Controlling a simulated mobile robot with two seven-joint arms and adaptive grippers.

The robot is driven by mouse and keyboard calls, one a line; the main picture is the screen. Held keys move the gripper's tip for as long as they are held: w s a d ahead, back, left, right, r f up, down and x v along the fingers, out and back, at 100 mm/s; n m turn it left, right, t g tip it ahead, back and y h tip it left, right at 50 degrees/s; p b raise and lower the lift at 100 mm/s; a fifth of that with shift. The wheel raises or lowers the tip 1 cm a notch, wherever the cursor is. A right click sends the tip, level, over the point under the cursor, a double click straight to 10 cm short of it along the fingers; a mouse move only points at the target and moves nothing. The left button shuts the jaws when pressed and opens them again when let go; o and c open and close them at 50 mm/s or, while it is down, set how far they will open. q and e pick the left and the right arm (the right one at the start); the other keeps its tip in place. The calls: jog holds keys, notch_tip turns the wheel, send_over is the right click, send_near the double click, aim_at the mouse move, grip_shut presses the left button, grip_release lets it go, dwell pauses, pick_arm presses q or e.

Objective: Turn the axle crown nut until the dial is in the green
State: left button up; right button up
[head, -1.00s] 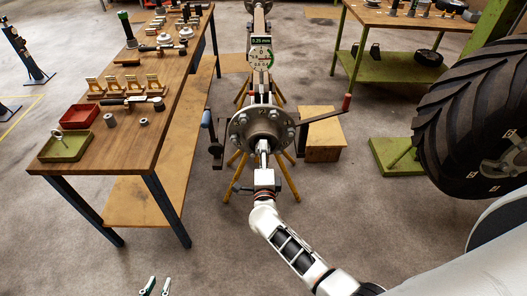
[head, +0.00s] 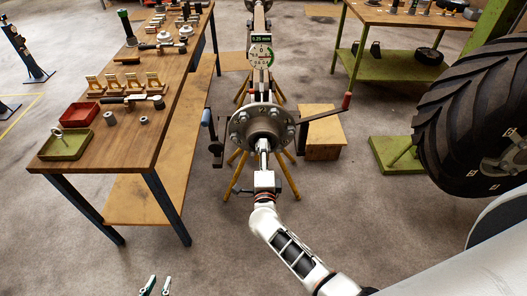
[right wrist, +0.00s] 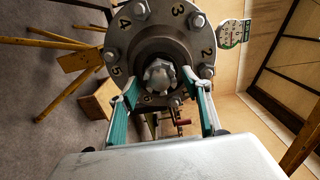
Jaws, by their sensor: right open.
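The wheel hub (head: 240,130) with its ring of bolts sits on the end of the axle. The crown nut (right wrist: 159,76) is at the hub's centre in the right wrist view. My right gripper (right wrist: 160,88) is open, one teal-lined finger on each side of the nut, with visible gaps. In the head view my right gripper (head: 263,152) points straight at the hub centre and hides the nut. The dial (head: 260,57) above the axle has a green arc and a readout of about 0.25 mm; its needle is too small to read. My left gripper (head: 156,286) is open and empty at the bottom edge.
A wooden workbench (head: 135,150) with trays and tools stands left. A crank handle (head: 330,112) with a red grip sticks out right of the hub. A wooden box (head: 322,150) and large tyre (head: 475,120) are further right. The floor before the hub is clear.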

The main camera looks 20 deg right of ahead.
jog(key=v, duration=0.6)
jog(key=shift+s, duration=0.15)
jog(key=shift+r, duration=0.1)
jog(key=s+d+f+n+g+y, duration=0.1)
jog(key=s+f+n+g+y, duration=0.2)
jog(key=s+n, duration=0.8)
jog(key=s+d+f+n+g+y, duration=0.1)
jog(key=s+f+n+g+y, duration=0.2)
jog(key=s+f+n, duration=0.4)
jog(key=s+n+y, duration=0.1)
jog(key=s+n, duration=0.4)
jog(key=n, duration=0.2)
jog(key=shift+d+f+n+g+y, duration=0.25)
jog(key=shift+d+n+g+y, duration=0.05)
jog(key=shift+y, duration=0.1)
